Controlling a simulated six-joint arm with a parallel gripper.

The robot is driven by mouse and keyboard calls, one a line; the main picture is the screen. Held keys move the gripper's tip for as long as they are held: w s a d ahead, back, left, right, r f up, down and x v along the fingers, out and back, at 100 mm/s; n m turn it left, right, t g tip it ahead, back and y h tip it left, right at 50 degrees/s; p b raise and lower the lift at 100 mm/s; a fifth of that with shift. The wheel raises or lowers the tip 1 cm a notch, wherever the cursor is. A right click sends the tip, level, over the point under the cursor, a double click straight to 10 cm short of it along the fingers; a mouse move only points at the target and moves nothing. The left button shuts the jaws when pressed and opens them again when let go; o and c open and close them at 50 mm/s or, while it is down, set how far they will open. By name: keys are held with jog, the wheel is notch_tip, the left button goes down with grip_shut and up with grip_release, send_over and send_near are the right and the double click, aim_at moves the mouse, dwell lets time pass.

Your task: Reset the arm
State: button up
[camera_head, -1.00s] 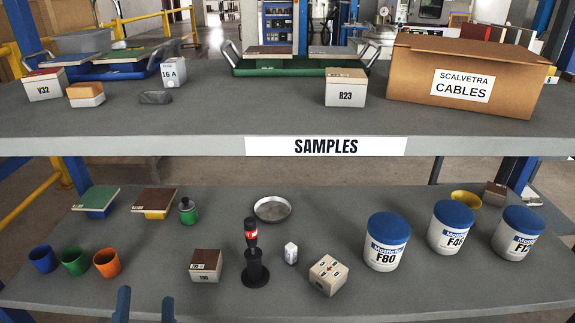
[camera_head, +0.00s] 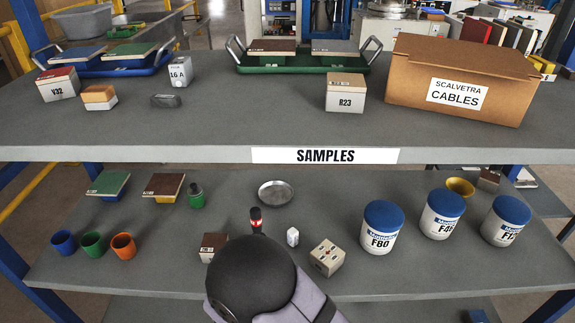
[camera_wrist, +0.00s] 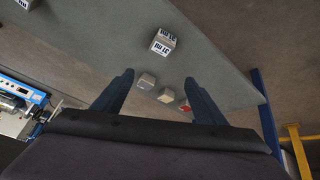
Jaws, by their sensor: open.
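My gripper (camera_wrist: 159,77) shows in the wrist view, its two dark blue fingers wide apart with nothing between them. It is open and empty. Beyond the fingertips is a grey shelf surface (camera_wrist: 215,60) with several small blocks, seen tilted. One is a white labelled block (camera_wrist: 163,41); others are a grey one (camera_wrist: 146,81) and a pale one (camera_wrist: 167,95). None touches the fingers. In the head view, my arm's dark rounded joint and link stand at the bottom middle, in front of the lower shelf. The fingers are not visible in that view.
The upper shelf (camera_head: 220,120) holds a cardboard box (camera_head: 462,82), a green tray (camera_head: 290,69) and a blue tray (camera_head: 150,70). The lower shelf (camera_head: 190,270) holds tubs (camera_head: 381,230), coloured cups (camera_head: 93,245) and a tan cube (camera_head: 326,257). My arm partly hides a black-and-red device (camera_head: 256,219).

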jog(key=s+d+r+n+g+p, duration=0.6)
jog(key=s+d+r+g+p, duration=0.15)
jog(key=d+r, duration=0.35)
jog(key=w+d+r+m+t+h+b, duration=0.1)
jog(key=d+r+m+b, duration=0.3)
jog(key=d+m, duration=0.3)
jog(key=w+d+r+m+h+b, duration=0.1)
jog(key=d+r+m+b, duration=0.3)
jog(key=d, duration=0.4)
notch_tip(320, 180, up, 46)
jog(key=m+p, duration=0.1)
jog(key=p, duration=4.6)
jog(key=shift+s+r+p, duration=0.15)
jog(key=shift+s+p, duration=0.05)
jog(key=shift+p, duration=0.15)
